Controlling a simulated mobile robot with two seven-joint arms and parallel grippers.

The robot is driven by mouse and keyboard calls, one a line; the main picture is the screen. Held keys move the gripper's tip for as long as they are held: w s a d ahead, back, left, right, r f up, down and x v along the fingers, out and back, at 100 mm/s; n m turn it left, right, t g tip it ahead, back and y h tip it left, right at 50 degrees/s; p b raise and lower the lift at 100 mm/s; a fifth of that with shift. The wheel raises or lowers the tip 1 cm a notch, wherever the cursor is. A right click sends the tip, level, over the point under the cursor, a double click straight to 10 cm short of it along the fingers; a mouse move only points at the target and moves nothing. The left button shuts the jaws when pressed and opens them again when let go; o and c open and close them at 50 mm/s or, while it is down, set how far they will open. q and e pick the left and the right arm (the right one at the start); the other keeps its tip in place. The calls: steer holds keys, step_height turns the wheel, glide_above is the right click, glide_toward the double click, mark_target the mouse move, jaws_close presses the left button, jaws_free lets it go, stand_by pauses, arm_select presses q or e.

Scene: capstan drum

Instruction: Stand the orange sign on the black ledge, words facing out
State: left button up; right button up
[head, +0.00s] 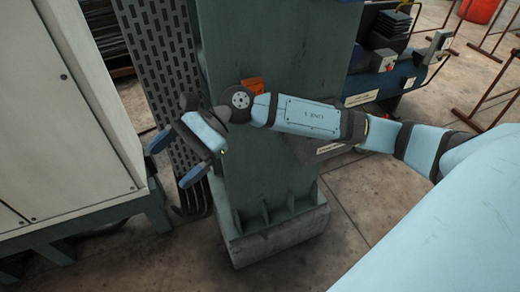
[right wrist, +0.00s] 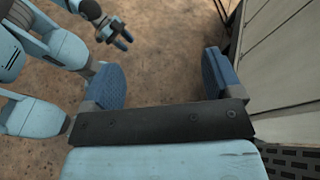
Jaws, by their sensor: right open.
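An orange piece, likely the sign (head: 252,84), shows at the dark green column just behind my right forearm. Its lower part is hidden by the arm, and I cannot read any words or tell what it rests on. I cannot make out the black ledge. My right gripper (head: 177,159) is open and empty, left of the column and well to the lower left of the orange piece. Its two blue fingers (right wrist: 165,80) stand wide apart over bare floor in the right wrist view. My left gripper (right wrist: 119,34) is small there, and its opening is unclear.
A pale cabinet (head: 55,110) stands close on the left, with a perforated dark panel (head: 160,55) beside the column (head: 285,50). The column has a heavy ribbed foot (head: 278,238). Blue machinery (head: 385,75) and thin brown rails stand at right. Floor lies open in front.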

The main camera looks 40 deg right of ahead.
steer(key=d+f+n+t+h, duration=0.15)
steer(key=f+n+t, duration=0.6)
steer(key=n, duration=0.95)
steer(key=d+f+n+t+h, duration=0.15)
steer(key=f+n+t, duration=0.35)
steer(key=n+t, duration=0.9)
steer(key=s+d+f+m+g+h, duration=0.3)
steer(key=s+f+m, duration=0.4)
steer(key=f, duration=0.3)
steer(key=s+d+f+m+g+h, duration=0.3)
steer(key=s+f+m+g+h, duration=0.2)
steer(key=f+m, duration=0.3)
step_height(320, 180, down, 3)
steer(key=shift+s+d+r+g, duration=0.1)
steer(key=shift+s+d+g, duration=0.3)
steer(key=shift+s, duration=0.45)
steer(key=shift+a, duration=0.1)
